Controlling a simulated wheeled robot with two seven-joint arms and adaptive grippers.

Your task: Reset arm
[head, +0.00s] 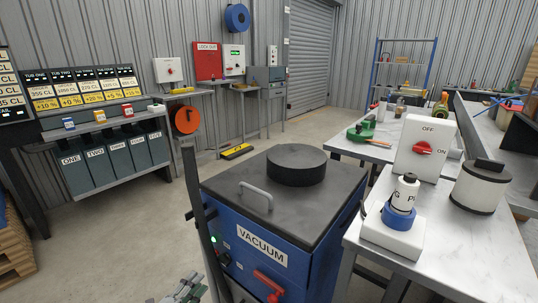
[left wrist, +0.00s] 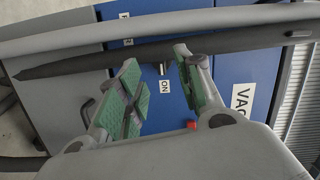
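My left gripper (head: 180,290) shows at the bottom edge of the head view, low and left of the blue vacuum cabinet (head: 285,277). In the left wrist view my left gripper (left wrist: 156,65) has its two green-padded fingers spread apart, with nothing seen held. The blue front of the cabinet (left wrist: 175,112), with an ON label and a red part, shows behind and between the fingers. A dark bar (left wrist: 85,62) crosses the picture at the height of the fingertips; I cannot tell whether it touches them. My right gripper is in neither view.
A dark upright bar (head: 199,205) stands at the cabinet's left edge. A white-topped table (head: 455,245) on the right holds a switch box (head: 412,160) and a white canister (head: 480,190). Labelled bins (head: 115,155) stand at the left. Open floor (head: 110,235) lies between the bins and cabinet.

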